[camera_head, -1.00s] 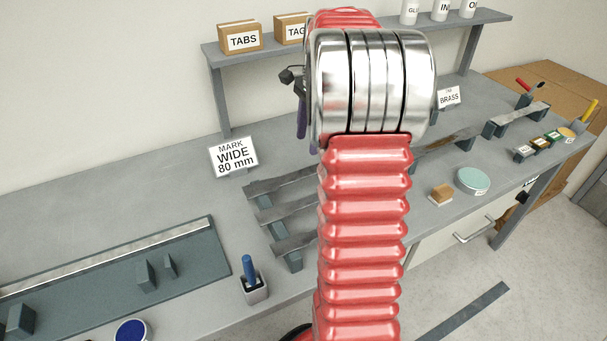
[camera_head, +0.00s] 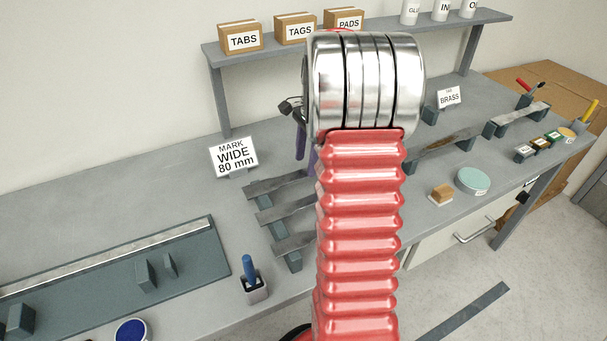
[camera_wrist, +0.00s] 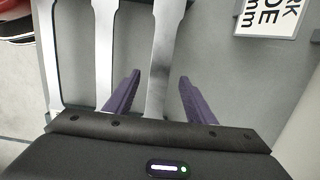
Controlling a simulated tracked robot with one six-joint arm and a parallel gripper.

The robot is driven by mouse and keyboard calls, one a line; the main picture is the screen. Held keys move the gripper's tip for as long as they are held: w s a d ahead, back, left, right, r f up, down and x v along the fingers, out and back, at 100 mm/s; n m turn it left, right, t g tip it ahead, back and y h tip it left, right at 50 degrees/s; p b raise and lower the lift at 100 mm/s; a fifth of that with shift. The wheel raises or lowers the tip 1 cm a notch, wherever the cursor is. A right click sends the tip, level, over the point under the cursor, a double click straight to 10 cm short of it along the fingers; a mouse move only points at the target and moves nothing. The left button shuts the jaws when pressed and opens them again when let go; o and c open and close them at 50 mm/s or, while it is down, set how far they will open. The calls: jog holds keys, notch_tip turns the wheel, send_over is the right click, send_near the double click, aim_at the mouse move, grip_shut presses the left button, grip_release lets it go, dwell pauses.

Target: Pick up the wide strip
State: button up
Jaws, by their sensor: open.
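Three grey metal strips lie side by side across a rack; in the head view these are a back strip (camera_head: 277,186), a middle strip (camera_head: 283,209) and a front strip (camera_head: 295,243). My arm hides their right ends. In the wrist view they are the right strip (camera_wrist: 166,50), middle strip (camera_wrist: 104,45) and left strip (camera_wrist: 48,60). In the head view the gripper (camera_head: 305,147) is partly hidden behind my arm.
A sign reading "MARK WIDE 80 mm" (camera_head: 234,157) stands behind the strips. A blue-handled tool in a holder (camera_head: 254,289) stands in front of the rack. A dark green fixture plate (camera_head: 200,283) lies left. A shelf (camera_head: 290,48) with labelled boxes runs along the back.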

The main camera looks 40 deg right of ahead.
aim_at(305, 174)
jog(key=shift+a+f, duration=0.1)
jog(key=shift+f, duration=1.05)
jog(key=shift+c, duration=0.6)
grip_shut()
jog(key=shift+w, duration=0.1)
